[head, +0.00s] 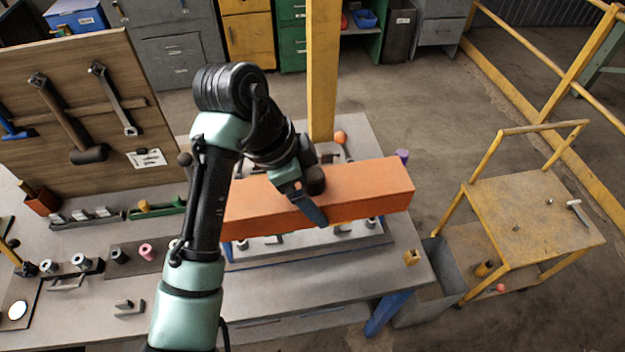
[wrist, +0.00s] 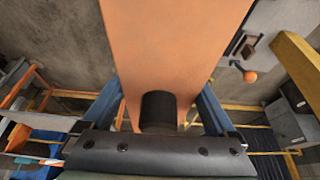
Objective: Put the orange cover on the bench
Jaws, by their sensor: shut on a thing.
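The orange cover (head: 355,192) is a long box-shaped piece in the head view, raised above the bench (head: 405,285) and lying lengthwise from left to right. A black knob stands on its top. My gripper (head: 308,196) is over the middle of the cover, shut on its black knob. In the wrist view the orange cover (wrist: 172,50) runs away from my gripper (wrist: 160,115), and the knob (wrist: 158,110) sits between the two blue fingers. Below the cover, a tray (head: 310,250) with small parts lies on the bench, partly hidden.
A yellow post (head: 322,70) rises close behind the cover. A tool board (head: 90,110) stands at the left. A yellow cart (head: 530,215) stands to the right.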

